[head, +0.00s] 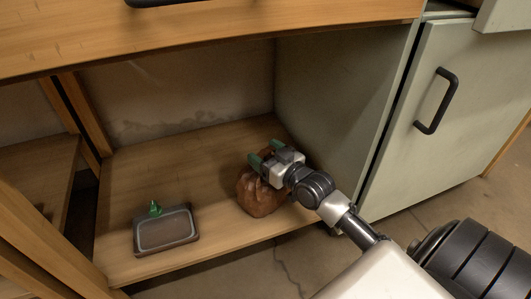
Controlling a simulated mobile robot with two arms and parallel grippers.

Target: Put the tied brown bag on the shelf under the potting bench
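The brown bag (258,197) sits on the wooden shelf (190,240) under the bench, near its right end and close to the front edge. My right gripper (265,153) reaches in from the right and is at the top of the bag. Its two green-tipped fingers are spread, with a gap between them. The gripper covers the top of the bag, so its tie is hidden, and I cannot tell if the fingers touch it. My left gripper is not in view.
A dark flat tray-like item (166,232) with a small green piece (154,208) at its back edge lies on the shelf to the left. A grey-green cabinet (440,110) borders the shelf on the right. The bench top (200,35) overhangs. The shelf's middle and back are clear.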

